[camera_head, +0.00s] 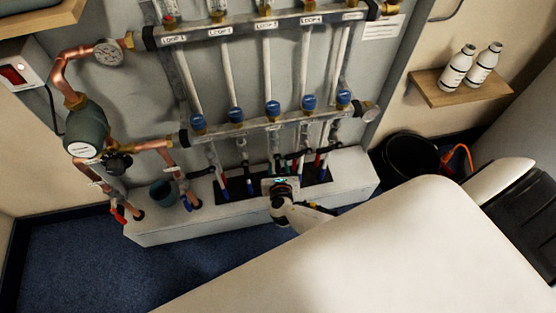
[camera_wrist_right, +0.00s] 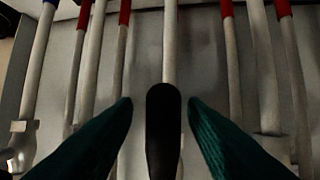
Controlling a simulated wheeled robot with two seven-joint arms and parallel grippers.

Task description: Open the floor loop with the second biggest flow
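Black valve levers (camera_head: 203,172) sit on the pipes below the lower bar. My right gripper (camera_head: 281,184) is low in front of the middle pipes. In the right wrist view its green fingers (camera_wrist_right: 160,104) are open on either side of a black lever (camera_wrist_right: 163,135), with gaps visible. My left gripper is out of view.
A white box (camera_head: 160,228) surrounds the pipe bottoms. A pump (camera_head: 86,130) and copper pipes stand at the left. A black bucket (camera_head: 410,158) and a shelf (camera_head: 470,93) with two bottles are at the right. Blue floor (camera_head: 90,265) is clear at the lower left.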

